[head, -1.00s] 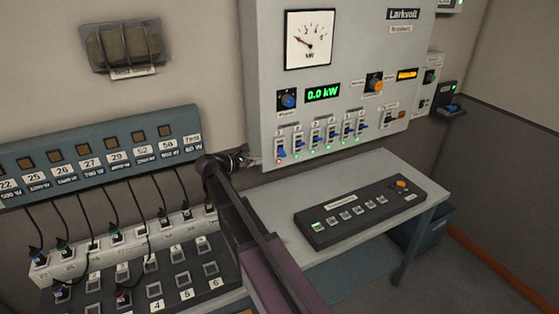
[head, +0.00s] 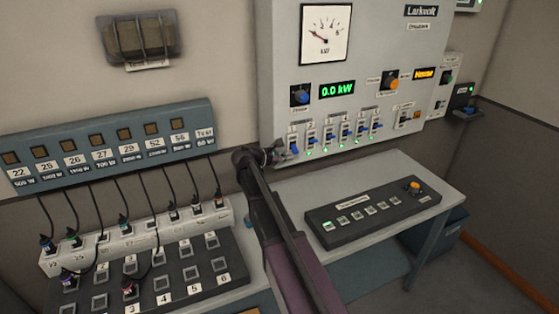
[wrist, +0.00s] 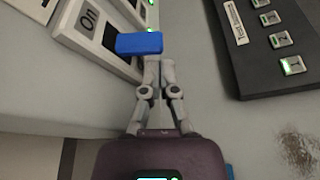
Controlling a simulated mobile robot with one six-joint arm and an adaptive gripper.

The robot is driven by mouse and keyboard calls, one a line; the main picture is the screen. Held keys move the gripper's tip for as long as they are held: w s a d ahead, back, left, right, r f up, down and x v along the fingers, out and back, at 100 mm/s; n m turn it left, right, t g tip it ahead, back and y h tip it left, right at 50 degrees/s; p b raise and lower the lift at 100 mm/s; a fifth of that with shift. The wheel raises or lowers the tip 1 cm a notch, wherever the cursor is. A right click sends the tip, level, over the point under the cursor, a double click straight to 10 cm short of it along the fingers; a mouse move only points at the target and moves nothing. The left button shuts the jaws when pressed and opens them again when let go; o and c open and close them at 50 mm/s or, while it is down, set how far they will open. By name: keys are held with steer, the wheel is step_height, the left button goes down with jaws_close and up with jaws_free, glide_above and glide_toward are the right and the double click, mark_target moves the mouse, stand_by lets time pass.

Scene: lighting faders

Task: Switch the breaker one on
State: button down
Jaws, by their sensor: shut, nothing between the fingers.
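Breaker one is the leftmost breaker in the row low on the grey panel. Its blue lever (head: 294,147) also shows large in the wrist view (wrist: 139,43), with the "On" label beside it on the white housing. My gripper (head: 280,153) is at the panel's lower left corner, right by this lever. In the wrist view its shut fingertips (wrist: 160,62) are empty and lie just beside the lever's right end; I cannot tell whether they touch. Breaker one's lamp is not clear in the head view.
The other breakers (head: 345,132) stand close to the right, with green lamps under them. A desk (head: 430,178) with a black button console (head: 375,212) lies below. A socket strip with cables (head: 135,240) is at the left. The display (head: 337,90) reads 0.0 kW.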

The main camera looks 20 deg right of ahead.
steer(key=shift+x, duration=0.85)
steer(key=shift+d, duration=0.15)
steer(key=shift+s, duration=0.1)
